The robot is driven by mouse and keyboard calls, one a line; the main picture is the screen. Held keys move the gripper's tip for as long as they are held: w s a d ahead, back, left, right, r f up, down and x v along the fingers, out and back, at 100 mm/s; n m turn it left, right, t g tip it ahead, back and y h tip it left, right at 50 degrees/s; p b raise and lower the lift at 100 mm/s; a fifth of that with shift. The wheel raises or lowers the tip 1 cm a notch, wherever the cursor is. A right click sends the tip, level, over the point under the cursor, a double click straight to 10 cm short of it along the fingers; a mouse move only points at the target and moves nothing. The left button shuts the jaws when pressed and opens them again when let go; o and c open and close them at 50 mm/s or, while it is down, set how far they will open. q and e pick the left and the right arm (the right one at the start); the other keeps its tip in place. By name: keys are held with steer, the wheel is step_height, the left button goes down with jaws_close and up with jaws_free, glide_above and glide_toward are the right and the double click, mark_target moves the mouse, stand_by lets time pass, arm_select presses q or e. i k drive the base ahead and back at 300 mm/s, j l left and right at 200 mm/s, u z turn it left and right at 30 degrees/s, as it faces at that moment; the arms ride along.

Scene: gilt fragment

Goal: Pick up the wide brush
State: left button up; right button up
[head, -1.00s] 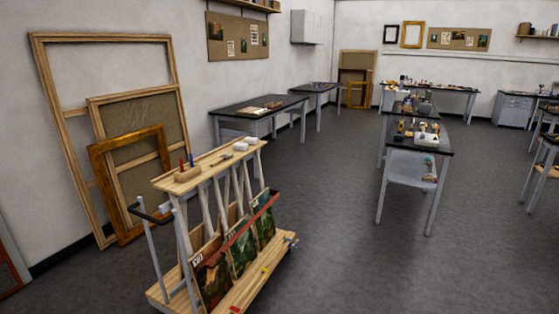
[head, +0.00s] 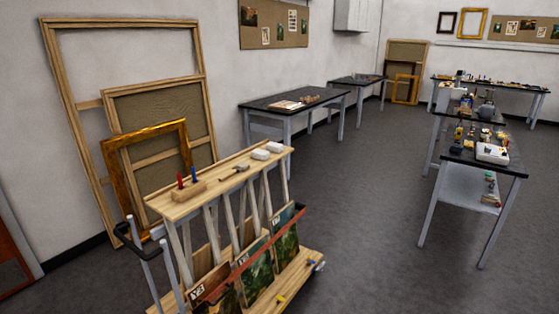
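I cannot make out a wide brush for certain in the head view; the small items on the tables are too small to tell. Neither of my grippers is in view. A wooden rolling rack (head: 225,184) stands close in front. A dark-topped table (head: 265,101) at the back left holds papers and a row of small brownish items (head: 310,99) that I cannot identify.
Large empty frames (head: 122,22) lean on the left wall. A dark-topped worktable (head: 480,164) with many small items stands at right. The grey floor (head: 370,200) between rack and worktable is clear.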

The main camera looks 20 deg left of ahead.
mark_target(242, 167)
steer(key=i, duration=1.65)
steer(key=i+l+u, duration=0.15)
steer(key=i, duration=0.55)
steer(key=i+l+u, duration=0.15)
steer(key=i, duration=0.55)
steer(key=u, duration=1.75)
steer(key=i+l, duration=0.05)
